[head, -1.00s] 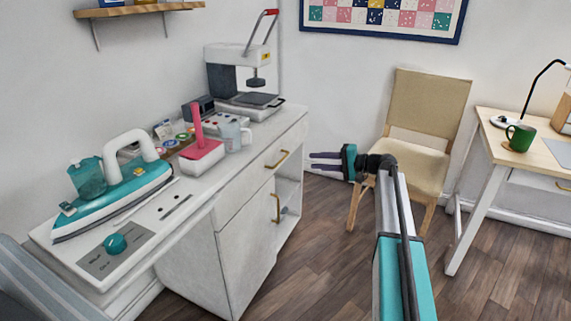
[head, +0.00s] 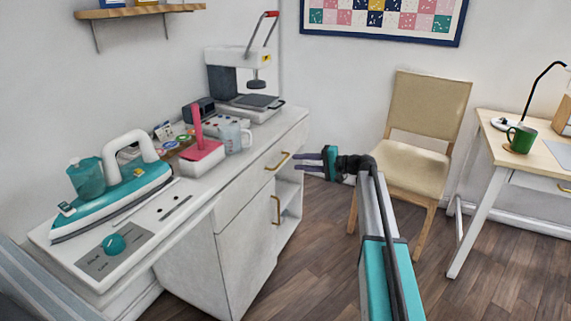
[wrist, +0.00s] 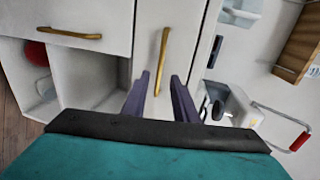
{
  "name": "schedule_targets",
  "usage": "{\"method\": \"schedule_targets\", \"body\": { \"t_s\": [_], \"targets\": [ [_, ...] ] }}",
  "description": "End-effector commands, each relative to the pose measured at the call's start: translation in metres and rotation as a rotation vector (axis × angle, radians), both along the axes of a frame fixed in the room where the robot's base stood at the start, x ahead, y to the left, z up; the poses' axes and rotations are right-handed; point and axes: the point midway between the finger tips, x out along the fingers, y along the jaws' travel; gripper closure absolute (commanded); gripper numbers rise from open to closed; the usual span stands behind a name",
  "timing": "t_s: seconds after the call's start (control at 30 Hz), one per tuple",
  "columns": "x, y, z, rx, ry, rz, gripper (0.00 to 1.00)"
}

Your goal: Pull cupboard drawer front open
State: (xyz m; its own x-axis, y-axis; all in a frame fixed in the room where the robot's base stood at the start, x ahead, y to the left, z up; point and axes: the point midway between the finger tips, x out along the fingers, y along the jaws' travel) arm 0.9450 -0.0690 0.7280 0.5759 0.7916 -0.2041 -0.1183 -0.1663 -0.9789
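The drawer front (head: 250,186) is white, has a brass bar handle (head: 277,161) and sits at the top of the white cabinet; it looks shut. In the wrist view the drawer front (wrist: 188,30) fills the middle, with its handle (wrist: 164,52) running up and down the picture. My gripper (head: 297,161) is open, its dark purple fingers pointing at the handle's far end. In the wrist view my gripper (wrist: 161,76) has one finger on each side of the handle's lower end. I see no contact, and cannot tell whether the fingertips reach past the bar.
The cupboard door (head: 247,250) with its own brass handle (head: 277,209) is below the drawer, beside open shelves (head: 289,195). An iron (head: 115,190), a pink-topped box (head: 201,155) and a heat press (head: 240,75) stand on the worktop. A chair (head: 415,160) is right of my arm.

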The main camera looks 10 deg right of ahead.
Motion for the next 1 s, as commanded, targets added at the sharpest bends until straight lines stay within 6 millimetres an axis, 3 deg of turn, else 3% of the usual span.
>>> {"method": "schedule_targets", "body": {
  "t_s": [0.4,0.9,1.0],
  "targets": [
    [0.032,0.044,-0.012,0.001,0.001,0.001,0.74],
    [0.038,0.052,-0.014,0.000,0.000,0.000,0.74],
    [0.038,0.052,-0.014,0.000,0.000,0.000,0.91]
  ]
}}
